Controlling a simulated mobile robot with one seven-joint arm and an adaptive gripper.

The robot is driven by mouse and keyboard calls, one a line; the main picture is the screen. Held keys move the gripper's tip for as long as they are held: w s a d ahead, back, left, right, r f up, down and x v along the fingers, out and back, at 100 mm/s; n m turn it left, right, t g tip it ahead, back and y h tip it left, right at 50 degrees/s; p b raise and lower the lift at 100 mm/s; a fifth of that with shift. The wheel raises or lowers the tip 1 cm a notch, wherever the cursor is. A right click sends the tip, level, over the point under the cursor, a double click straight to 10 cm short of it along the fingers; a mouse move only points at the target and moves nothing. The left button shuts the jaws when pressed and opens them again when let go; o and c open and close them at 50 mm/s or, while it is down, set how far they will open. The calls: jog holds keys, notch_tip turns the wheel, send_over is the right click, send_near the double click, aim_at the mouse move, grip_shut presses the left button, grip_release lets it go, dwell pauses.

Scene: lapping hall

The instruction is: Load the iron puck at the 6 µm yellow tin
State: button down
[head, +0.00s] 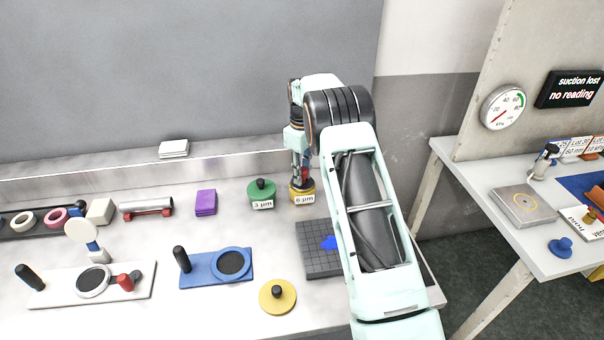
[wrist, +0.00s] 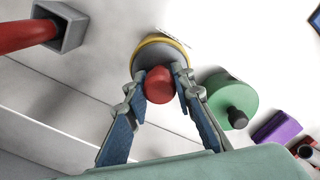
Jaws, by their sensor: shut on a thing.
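The iron puck (wrist: 143,63) is a grey disc with a red knob (wrist: 159,85). My gripper (wrist: 160,90) is shut on that knob in the wrist view. The puck is at the mouth of the yellow tin (wrist: 150,41), whose rim shows beyond it. In the head view my gripper (head: 302,176) points down at the yellow tin (head: 303,198), labelled 6 µm. Whether the puck rests inside or hovers just above is hidden. A yellow lid (head: 278,298) with a black knob lies on the bench front.
A green 3 µm tin (head: 262,196) with its lid on stands just left of the yellow tin. A purple block (head: 206,202), blue plate (head: 220,266), white plate (head: 60,288) and dark gridded block (head: 315,262) surround it. A sign (head: 573,88) reads "suction lost no reading".

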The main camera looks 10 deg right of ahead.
jog(key=shift+r, duration=0.1)
jog(key=shift+r+p, duration=2.2)
jog(key=shift+r, duration=1.2)
